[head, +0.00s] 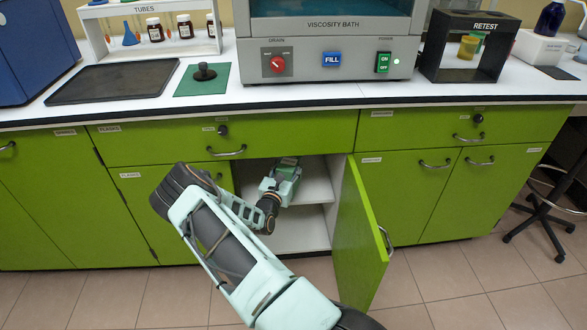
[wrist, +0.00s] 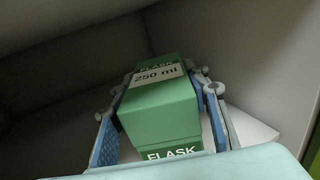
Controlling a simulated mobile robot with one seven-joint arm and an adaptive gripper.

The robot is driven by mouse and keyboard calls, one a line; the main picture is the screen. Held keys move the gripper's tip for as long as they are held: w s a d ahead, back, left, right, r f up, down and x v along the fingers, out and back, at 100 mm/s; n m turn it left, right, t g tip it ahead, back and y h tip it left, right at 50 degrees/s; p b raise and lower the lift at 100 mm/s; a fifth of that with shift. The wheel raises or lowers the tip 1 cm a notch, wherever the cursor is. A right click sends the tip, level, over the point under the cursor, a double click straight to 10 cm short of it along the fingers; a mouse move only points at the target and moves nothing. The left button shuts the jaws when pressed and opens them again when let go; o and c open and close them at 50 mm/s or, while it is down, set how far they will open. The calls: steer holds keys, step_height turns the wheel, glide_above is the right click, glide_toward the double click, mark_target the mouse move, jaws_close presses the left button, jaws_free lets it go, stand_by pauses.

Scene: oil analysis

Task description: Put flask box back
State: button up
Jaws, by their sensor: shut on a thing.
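The flask box (wrist: 160,112) is green with a pale label reading "FLASK 250 ml". In the wrist view it sits between the two blue-padded fingers of my gripper (wrist: 162,118), which is shut on it. In the head view the box (head: 288,165) shows small at the top of the open cabinet (head: 318,230), with my gripper (head: 281,182) reaching in at the upper shelf level. I cannot tell whether the box touches the shelf (head: 318,192). The far end of the box is partly hidden.
The green cabinet door (head: 360,240) stands open to the right of my arm. A drawer (head: 230,138) and the counter edge lie just above the opening. The cabinet's inner walls are close around the box. The lower shelf space looks empty where visible.

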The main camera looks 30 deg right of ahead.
steer(key=shift+w+d+f+b, duration=1.4)
steer(key=shift+w+d+f, duration=0.25)
steer(key=shift+d, duration=0.15)
steer(key=shift+f, duration=0.2)
steer(key=o, duration=1.5)
steer(key=shift+c, duration=0.2)
steer(key=shift+r, duration=0.1)
steer(key=shift+s+a+r, duration=0.1)
steer(key=shift+s+a, duration=0.1)
steer(key=p+v, duration=0.4)
steer(key=v, duration=0.7)
steer(key=shift+s+a, duration=0.25)
